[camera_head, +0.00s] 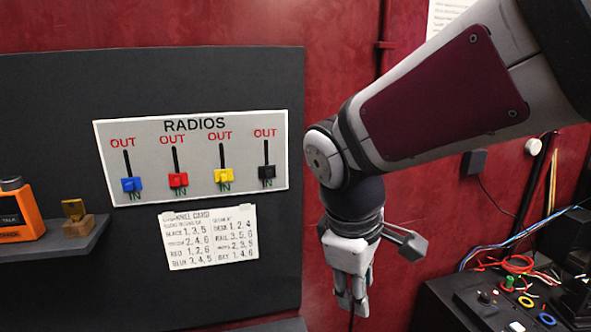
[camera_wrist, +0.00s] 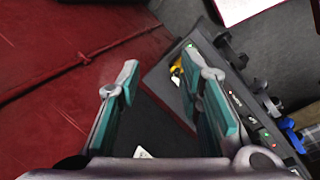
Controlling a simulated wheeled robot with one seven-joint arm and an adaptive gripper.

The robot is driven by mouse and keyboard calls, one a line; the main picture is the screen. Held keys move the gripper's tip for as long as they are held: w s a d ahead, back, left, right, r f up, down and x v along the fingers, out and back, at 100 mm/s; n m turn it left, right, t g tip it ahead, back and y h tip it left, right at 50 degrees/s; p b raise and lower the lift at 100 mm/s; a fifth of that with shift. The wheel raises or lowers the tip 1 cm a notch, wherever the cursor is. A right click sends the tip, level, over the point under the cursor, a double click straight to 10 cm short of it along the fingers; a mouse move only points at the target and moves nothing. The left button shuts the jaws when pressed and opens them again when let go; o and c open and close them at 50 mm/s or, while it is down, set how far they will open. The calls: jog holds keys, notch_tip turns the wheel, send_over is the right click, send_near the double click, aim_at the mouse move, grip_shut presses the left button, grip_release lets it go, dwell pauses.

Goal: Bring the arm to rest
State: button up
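My arm reaches in from the upper right of the head view, and my gripper (camera_head: 352,305) hangs down from it, right of the dark panel. In the wrist view my gripper (camera_wrist: 170,85) has its two teal-padded fingers apart, with nothing between them. The gripper is clear of the RADIOS plate (camera_head: 230,140). On that plate the blue slider (camera_head: 131,184), red slider (camera_head: 178,180), yellow slider (camera_head: 223,175) and black slider (camera_head: 266,172) all sit at the lower end, by IN.
A printed card (camera_head: 208,236) is below the plate. A shelf (camera_head: 70,252) at left holds an orange device (camera_head: 20,212) and a small brass-coloured block (camera_head: 77,217). A dark console (camera_head: 480,300) with wires and knobs stands at lower right, near the gripper. Red wall is behind.

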jog(key=s+d+r+m+t+y, duration=0.2)
jog(key=s+d+r+m+t, duration=0.1)
jog(key=s+d+m, duration=0.6)
jog(key=shift+s+d+r+m+b, duration=0.35)
jog(key=shift+s+r+m, duration=0.3)
jog(key=shift+m, duration=0.55)
jog(key=shift+a, duration=0.2)
